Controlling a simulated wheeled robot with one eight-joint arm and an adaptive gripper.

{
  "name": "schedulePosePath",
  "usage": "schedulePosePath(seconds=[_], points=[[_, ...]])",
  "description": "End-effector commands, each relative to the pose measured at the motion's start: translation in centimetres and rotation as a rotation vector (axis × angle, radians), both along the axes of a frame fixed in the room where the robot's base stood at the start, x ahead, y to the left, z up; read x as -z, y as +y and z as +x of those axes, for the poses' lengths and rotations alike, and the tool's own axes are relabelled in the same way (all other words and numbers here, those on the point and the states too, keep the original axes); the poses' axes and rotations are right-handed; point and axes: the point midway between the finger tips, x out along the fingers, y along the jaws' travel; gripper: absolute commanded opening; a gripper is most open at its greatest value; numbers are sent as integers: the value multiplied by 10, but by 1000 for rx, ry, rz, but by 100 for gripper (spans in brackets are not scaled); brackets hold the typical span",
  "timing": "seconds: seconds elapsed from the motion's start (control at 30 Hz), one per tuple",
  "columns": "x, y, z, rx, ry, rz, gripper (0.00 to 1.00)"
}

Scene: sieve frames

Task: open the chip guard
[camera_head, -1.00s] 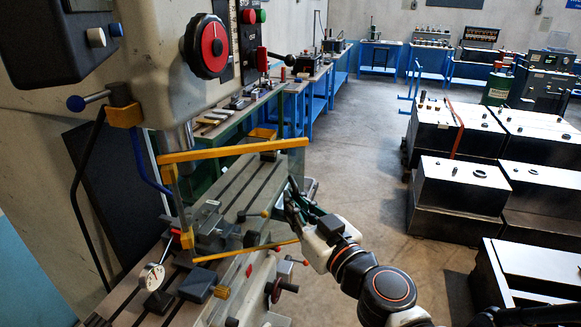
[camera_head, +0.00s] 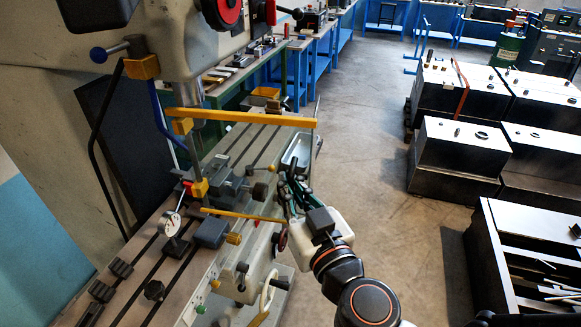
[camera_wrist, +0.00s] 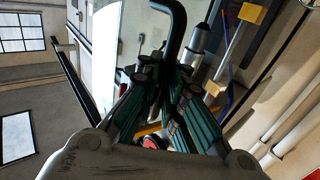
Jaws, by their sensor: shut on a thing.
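The chip guard is a clear panel with a yellow top bar (camera_head: 250,117) and a thinner yellow lower bar (camera_head: 240,215). Yellow brackets (camera_head: 199,187) hold its left side on a post beside the drilling machine's spindle. The guard reaches right across the slotted table. My gripper (camera_head: 291,187) is at the guard's free right side, beyond the table's edge. In the wrist view my gripper (camera_wrist: 167,80) is shut on a black bent bar (camera_wrist: 180,22), which looks like the guard's handle. The fingers hide the bar's lower part.
A vise (camera_head: 232,184) sits on the slotted table (camera_head: 115,293) behind the guard, with a dial gauge (camera_head: 171,224) at its left. A handwheel (camera_head: 268,298) stands out below the table. Dark metal blocks (camera_head: 460,160) stand at right. Floor between is clear.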

Motion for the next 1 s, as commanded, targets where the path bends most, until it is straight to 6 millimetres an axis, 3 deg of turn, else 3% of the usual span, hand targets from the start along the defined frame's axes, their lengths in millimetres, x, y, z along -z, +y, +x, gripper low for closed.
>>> schedulePosePath(seconds=[0.83,0.87,0.93,1.0], points=[[2,-1,-8,9,-1,-2,0],[2,-1,-8,9,-1,-2,13],[2,0,-8,8,0,-1,29],[1,0,-7,7,0,-1,29]])
